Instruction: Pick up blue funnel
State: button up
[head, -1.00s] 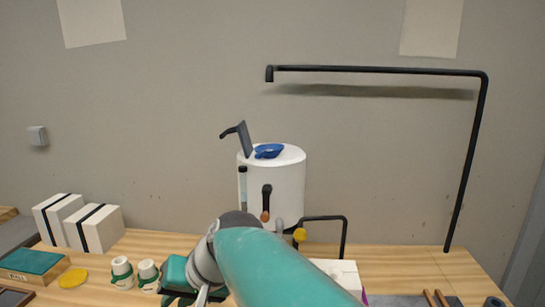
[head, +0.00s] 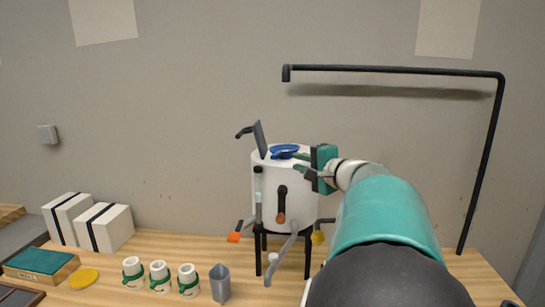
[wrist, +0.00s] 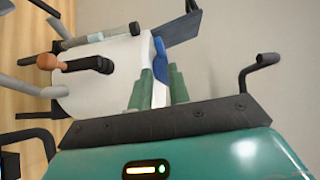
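The blue funnel (head: 284,150) lies on top of the white tank (head: 265,200), near the right part of its upper rim. My gripper (head: 296,160) reaches in from the right at the height of the tank's top, with its fingers spread. In the wrist view the blue funnel (wrist: 160,52) shows as a narrow blue strip ahead, between the two green fingers of my gripper (wrist: 160,78). Gaps seem to show beside it, and I see no grip on it. One finger overlaps the white tank (wrist: 105,82) in that view. My gripper partly hides the funnel in the head view.
A dark grey hinged plate (head: 259,139) stands up beside the funnel. Levers and a tap stick out of the tank's front. A black pipe frame (head: 400,70) rises at the right. White cups (head: 160,275), a grey jug (head: 220,284) and white boxes (head: 105,228) stand on the table.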

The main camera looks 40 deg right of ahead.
aim_at(279, 156)
jog(key=w, duration=0.3)
jog(key=w+d, duration=0.1)
jog(key=w, duration=0.6)
jog(key=shift+d+f, duration=0.25)
jog(key=shift+f, duration=0.15)
grip_shut()
